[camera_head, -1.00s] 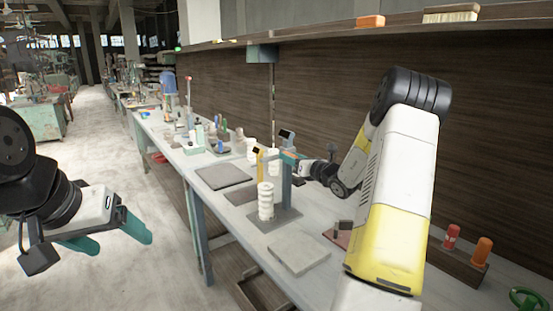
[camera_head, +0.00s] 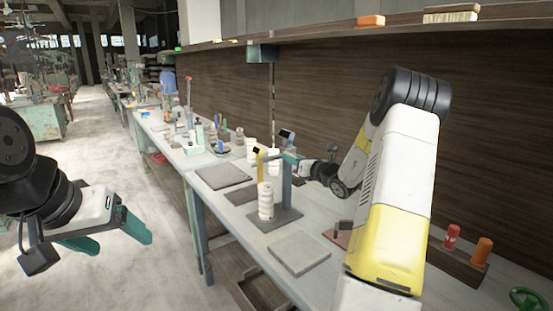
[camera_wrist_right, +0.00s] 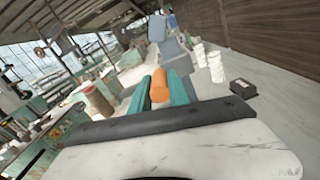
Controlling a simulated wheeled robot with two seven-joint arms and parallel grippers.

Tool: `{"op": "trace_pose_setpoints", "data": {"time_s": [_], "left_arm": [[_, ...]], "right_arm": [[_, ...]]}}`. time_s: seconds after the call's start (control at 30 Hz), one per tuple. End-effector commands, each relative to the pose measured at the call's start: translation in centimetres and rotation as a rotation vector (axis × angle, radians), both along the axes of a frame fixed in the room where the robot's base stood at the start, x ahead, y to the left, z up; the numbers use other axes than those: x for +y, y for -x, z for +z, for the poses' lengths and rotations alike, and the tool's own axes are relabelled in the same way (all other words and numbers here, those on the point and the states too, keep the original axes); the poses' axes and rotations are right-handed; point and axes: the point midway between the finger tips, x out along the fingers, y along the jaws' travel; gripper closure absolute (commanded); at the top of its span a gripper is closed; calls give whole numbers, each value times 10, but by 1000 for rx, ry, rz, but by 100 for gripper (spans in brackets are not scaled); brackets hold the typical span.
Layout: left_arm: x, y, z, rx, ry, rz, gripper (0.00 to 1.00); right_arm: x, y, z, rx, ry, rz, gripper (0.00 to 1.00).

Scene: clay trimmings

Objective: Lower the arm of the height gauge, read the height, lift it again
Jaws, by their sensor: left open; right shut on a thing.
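The height gauge stands on the bench with a grey base plate (camera_head: 288,218), a blue-grey column (camera_head: 287,187) and a yellow arm (camera_head: 261,165). A stack of white rings (camera_head: 266,202) stands upright on the base under the yellow arm; whether the arm touches it I cannot tell. My right gripper (camera_head: 291,157) is at the upper column, shut on an orange knob (camera_wrist_right: 159,89), which shows between its teal fingers in the right wrist view. My left gripper (camera_head: 112,238) is open and empty, left of the bench over the floor. No height reading is legible.
A pale slab (camera_head: 298,253) lies in front of the gauge, and a dark grey board (camera_head: 222,176) lies behind it. Red (camera_head: 451,237) and orange (camera_head: 482,251) cylinders stand at the right. Several tools crowd the far bench. The wooden back wall is close to my right arm.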

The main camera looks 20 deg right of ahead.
Motion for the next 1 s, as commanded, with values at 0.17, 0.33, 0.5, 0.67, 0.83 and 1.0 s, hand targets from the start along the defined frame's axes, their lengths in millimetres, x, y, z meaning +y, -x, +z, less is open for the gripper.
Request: {"op": "trace_pose_setpoints", "data": {"time_s": [0.17, 0.33, 0.5, 0.67, 0.83, 1.0], "left_arm": [[0, 0, 0, 0, 0, 0, 24], [0, 0, 0, 0, 0, 0, 24], [0, 0, 0, 0, 0, 0, 24], [0, 0, 0, 0, 0, 0, 24], [0, 0, 0, 0, 0, 0, 24], [0, 0, 0, 0, 0, 0, 24]], "right_arm": [[0, 0, 0, 1, 0, 0, 100], [0, 0, 0, 1, 0, -1, 100], [0, 0, 0, 1, 0, -1, 100], [0, 0, -1, 1, 0, -1, 100], [-1, 0, -19, 6, -3, 0, 100], [0, 0, -63, 9, -4, -1, 100]]}}
